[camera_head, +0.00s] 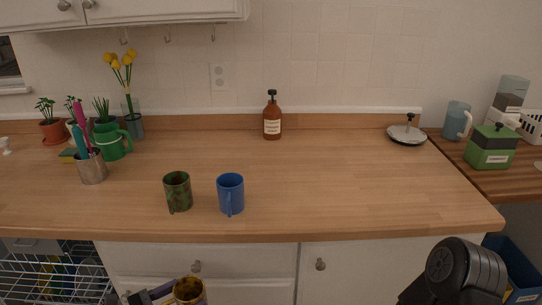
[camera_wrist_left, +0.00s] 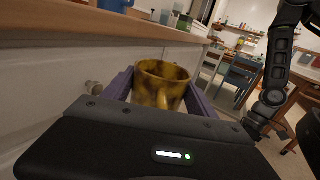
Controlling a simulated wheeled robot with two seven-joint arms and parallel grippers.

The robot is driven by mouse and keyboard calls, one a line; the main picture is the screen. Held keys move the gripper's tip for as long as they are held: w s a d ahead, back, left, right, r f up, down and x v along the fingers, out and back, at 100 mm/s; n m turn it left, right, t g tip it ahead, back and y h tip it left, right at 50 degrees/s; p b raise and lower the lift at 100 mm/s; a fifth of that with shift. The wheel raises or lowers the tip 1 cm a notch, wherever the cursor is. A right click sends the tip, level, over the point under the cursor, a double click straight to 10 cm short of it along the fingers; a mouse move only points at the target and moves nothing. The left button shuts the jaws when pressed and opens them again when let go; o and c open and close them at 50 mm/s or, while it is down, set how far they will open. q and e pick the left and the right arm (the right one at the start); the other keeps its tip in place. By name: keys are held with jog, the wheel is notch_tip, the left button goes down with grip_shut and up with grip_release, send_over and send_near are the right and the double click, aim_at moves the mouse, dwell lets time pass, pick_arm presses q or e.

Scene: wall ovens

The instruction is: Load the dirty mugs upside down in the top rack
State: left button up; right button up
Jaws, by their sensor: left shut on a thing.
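A yellow-brown mottled mug (camera_wrist_left: 163,84) is between the purple-grey fingers of my left gripper (camera_wrist_left: 160,95), which is shut on it. In the head view the same mug (camera_head: 190,291) shows at the bottom edge, upright, in front of the cabinet and below counter height. A green mottled mug (camera_head: 178,191) and a blue mug (camera_head: 231,193) stand upright side by side near the counter's front edge. A white wire dishwasher rack (camera_head: 55,275) shows at the lower left, partly cut off. My right gripper is not in view; only dark arm parts show.
The wooden counter (camera_head: 330,190) is clear right of the blue mug. A brown soap bottle (camera_head: 272,116) stands at the back. A metal utensil cup (camera_head: 92,167) and plants stand at the left. Cabinet knobs (camera_head: 320,264) stick out near the held mug's height.

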pick_arm(q)
jog(key=shift+r, duration=0.15)
jog(key=shift+f+m+b, duration=0.25)
jog(key=shift+m+b, duration=0.35)
jog(key=shift+m, duration=0.6)
jog(key=m+b, duration=0.2)
jog(key=m, duration=0.1)
jog(key=shift+f+m, duration=0.15)
jog(key=shift+m, duration=0.25)
jog(key=m, duration=0.1)
jog(key=m+b, duration=0.1)
jog(key=shift+r+m, duration=0.2)
jog(key=shift+m, duration=0.1)
jog(key=shift+r, duration=0.15)
